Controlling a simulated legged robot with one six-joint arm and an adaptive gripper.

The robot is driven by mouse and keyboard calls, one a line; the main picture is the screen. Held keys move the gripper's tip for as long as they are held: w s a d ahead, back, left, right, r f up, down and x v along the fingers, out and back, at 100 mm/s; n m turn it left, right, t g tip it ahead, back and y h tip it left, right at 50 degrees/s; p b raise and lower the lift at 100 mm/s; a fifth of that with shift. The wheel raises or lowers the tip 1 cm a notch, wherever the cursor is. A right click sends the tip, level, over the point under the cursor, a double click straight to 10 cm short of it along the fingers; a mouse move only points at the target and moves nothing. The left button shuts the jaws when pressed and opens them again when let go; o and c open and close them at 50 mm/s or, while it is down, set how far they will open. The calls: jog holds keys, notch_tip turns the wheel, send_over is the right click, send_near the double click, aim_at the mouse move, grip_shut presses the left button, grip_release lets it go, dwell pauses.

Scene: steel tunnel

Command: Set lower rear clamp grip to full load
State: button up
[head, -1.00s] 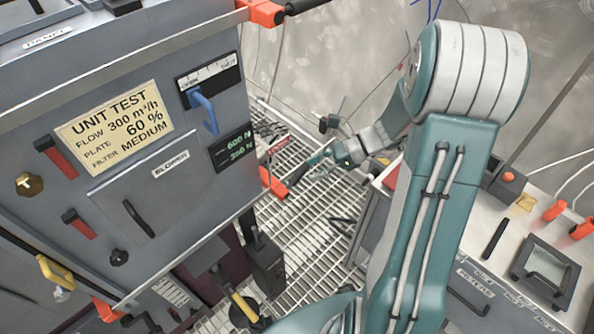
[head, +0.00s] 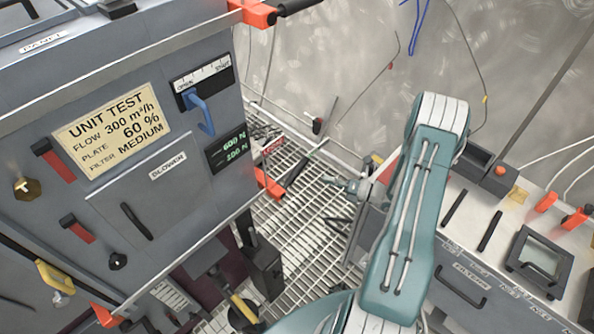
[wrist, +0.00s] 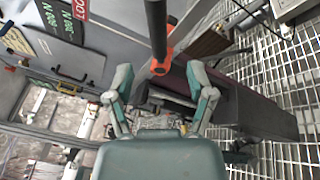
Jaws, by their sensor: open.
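The lower rear clamp (head: 268,183) is an orange block at the lower right edge of the grey unit, with a dark grip (head: 296,168) reaching right and up from it. In the wrist view an orange clamp (wrist: 161,64) with a black bar-like grip (wrist: 156,25) lies in line with the gap between my fingers. My gripper (wrist: 160,74) is open, with its fingers either side of that line; contact cannot be told. In the head view its end (head: 345,184) is small and partly behind my arm. A green display (head: 228,149) shows two N readings, the upper about 600.
The unit's front carries a blue lever (head: 201,110), a blower panel (head: 155,195) and red-handled levers. Another orange clamp (head: 255,11) is at its upper corner. Grating floor (head: 310,215) lies between.

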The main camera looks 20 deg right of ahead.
aim_at(298, 171)
jog(key=x, duration=0.9)
jog(key=shift+w+a, duration=0.2)
jog(key=shift+a, duration=0.05)
jog(key=shift+c, duration=0.2)
